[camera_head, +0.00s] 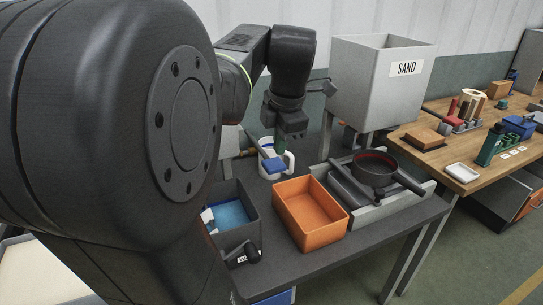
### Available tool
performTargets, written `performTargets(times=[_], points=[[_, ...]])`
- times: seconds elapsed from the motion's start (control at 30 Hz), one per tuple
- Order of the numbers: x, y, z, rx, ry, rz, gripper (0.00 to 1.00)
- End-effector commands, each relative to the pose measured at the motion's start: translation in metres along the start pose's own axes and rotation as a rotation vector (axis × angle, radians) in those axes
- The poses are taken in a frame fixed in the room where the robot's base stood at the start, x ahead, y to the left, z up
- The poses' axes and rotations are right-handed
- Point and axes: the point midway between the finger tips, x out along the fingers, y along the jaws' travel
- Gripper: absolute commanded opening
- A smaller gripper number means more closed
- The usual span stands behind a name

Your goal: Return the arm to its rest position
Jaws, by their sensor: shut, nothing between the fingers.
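My arm fills the left of the head view and bends over to the middle. My gripper (290,125) points down above a white mug-like container (271,168) on the grey table (340,248). The fingers look shut, with nothing seen held between them.
An orange bin (308,228) and a dark bin (240,232) stand on the grey table. A black pan (374,168) rests in a grey tray at right. A sand hopper (362,88) stands behind. A wooden bench (478,172) holds several items. Floor at lower right is clear.

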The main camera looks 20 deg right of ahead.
Motion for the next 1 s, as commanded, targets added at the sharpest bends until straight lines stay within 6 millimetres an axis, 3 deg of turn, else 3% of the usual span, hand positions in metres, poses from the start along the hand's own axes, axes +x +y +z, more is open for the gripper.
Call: performTargets(times=[0.2,0.57,1.0], points=[[-0.018,-0.001,0.000,-0.001,-0.002,0.002,0.00],[-0.019,-0.001,0.000,0.000,-0.001,0.001,0.00],[0.028,0.002,0.000,0.000,0.000,-0.001,0.00]])
